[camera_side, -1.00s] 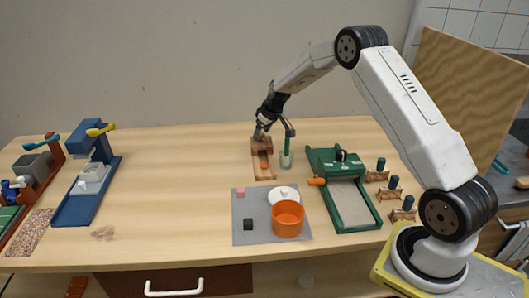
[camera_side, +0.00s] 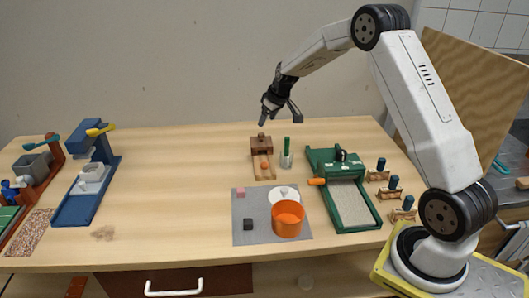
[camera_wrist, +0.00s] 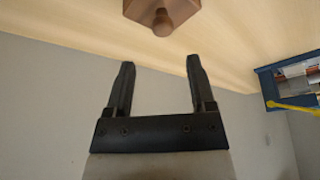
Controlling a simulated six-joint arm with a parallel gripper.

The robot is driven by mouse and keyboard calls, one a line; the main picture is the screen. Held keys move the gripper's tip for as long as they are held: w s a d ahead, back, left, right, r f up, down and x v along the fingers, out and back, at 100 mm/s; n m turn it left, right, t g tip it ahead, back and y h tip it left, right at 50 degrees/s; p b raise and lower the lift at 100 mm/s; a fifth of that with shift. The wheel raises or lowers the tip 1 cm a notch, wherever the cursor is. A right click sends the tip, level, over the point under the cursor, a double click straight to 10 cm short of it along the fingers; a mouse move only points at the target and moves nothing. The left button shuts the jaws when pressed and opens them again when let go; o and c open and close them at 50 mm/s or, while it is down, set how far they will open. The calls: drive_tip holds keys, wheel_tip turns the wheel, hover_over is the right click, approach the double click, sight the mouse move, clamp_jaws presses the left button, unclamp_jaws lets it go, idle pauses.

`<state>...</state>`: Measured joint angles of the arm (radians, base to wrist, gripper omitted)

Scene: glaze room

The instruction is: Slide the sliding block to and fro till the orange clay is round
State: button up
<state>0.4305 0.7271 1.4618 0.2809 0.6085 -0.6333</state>
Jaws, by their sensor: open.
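The sliding block (camera_side: 261,143) is brown with a small knob on top and sits at the far end of a wooden track (camera_side: 263,171). Its top and knob also show at the upper edge of the wrist view (camera_wrist: 162,12). The orange clay (camera_side: 264,166) lies on the track just in front of the block; it looks roundish, but it is too small to judge its exact shape. My gripper (camera_side: 279,112) is above and slightly right of the block, apart from it. In the wrist view its two fingers (camera_wrist: 160,75) are spread with nothing between them.
A clear cup with a green stick (camera_side: 286,158) stands just right of the track. A green tray (camera_side: 352,205) is further right. A grey mat (camera_side: 241,222) with an orange pot (camera_side: 288,219) lies in front. Table to the left is mostly clear.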

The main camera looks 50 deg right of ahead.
drive_tip(key=shift+v, duration=0.75)
drive_tip(key=shift+a, duration=0.1)
drive_tip(key=s+a+f+g, duration=0.2)
drive_tip(key=s+a, duration=2)
drive_tip(key=s, duration=0.4)
